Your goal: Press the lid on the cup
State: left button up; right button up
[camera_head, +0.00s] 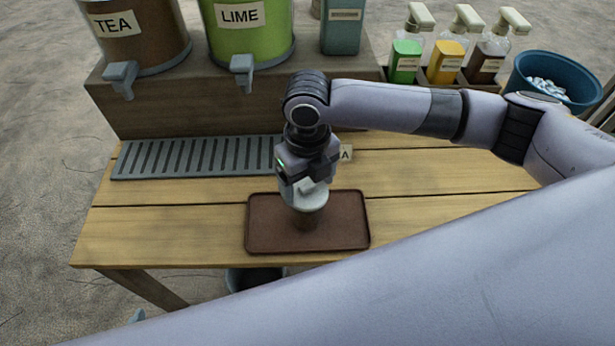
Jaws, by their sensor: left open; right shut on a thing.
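A cup (306,217) with a brownish body stands upright on the brown tray (347,233). A pale lid (311,202) is at the cup's top, directly under my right gripper. My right gripper (308,190) points down over the cup and is shut on the lid. The wrist and fingers hide part of the lid, so I cannot tell whether its rim is fully seated. My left gripper is not clearly in view.
Behind stand the tea dispenser (135,35), lime dispenser (247,38), pump bottles (446,60) and a blue tub (553,78). A large pale link of mine covers the lower right. The tabletop right of the tray is clear.

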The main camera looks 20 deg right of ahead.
dwell(0.4)
jog(key=o, duration=0.9)
jog(key=shift+r, duration=3.5)
grip_shut()
